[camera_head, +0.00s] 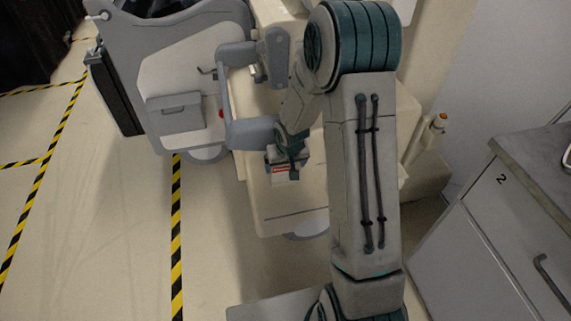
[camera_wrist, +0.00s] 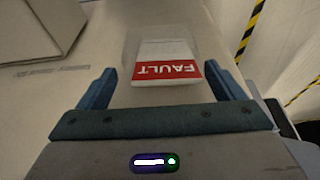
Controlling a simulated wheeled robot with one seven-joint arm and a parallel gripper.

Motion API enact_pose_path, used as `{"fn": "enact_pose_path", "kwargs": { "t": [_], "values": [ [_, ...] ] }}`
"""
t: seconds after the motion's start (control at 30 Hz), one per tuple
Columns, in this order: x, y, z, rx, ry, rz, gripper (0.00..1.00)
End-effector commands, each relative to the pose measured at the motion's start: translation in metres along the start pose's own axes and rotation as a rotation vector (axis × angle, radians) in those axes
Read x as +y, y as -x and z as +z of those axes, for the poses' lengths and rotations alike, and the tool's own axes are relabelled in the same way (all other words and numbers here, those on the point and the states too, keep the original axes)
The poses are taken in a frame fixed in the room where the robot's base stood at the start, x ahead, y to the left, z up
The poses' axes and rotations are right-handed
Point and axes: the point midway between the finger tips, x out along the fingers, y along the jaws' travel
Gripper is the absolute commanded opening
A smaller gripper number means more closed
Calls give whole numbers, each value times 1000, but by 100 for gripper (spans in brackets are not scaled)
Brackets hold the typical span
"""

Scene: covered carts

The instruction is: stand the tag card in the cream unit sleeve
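The tag card (camera_wrist: 165,65) is white with a red band reading FAULT, upside down in the wrist view. It lies between and beyond my two fingers. My gripper (camera_wrist: 160,72) is open, with a gap on each side of the card. In the head view the card (camera_head: 280,169) is a small white and red patch beside my gripper (camera_head: 291,168), over the cream unit (camera_head: 277,213). A faint pale outline surrounds the card's far part in the wrist view; I cannot tell whether it is a sleeve. My arm hides part of the cream unit.
A grey-framed cart (camera_head: 185,75) with a latch panel stands left of the cream unit. Grey arm-like parts (camera_head: 250,132) reach close to my gripper. A grey cabinet (camera_head: 500,220) marked 2 stands right. A box-like form (camera_wrist: 35,30) is upper left in the wrist view.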

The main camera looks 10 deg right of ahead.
Motion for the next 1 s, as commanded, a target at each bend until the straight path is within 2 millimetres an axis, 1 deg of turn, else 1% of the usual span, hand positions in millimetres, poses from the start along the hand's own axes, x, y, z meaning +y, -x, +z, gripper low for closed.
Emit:
{"fn": "enact_pose_path", "kwargs": {
  "t": [0.13, 0.27, 0.37, 0.6, 0.7, 0.83, 1.0],
  "values": [
    [0, 3, 0, 1, 0, 0, 89],
    [0, 16, -1, 3, 0, 0, 89],
    [0, 34, -1, 4, -1, 0, 89],
    [0, 86, -2, 4, -1, 1, 89],
    [0, 105, -2, 4, -1, 1, 89],
    [0, 124, -1, 3, 0, 1, 89],
    [0, 136, 0, 1, 0, 1, 89]
  ]
}}
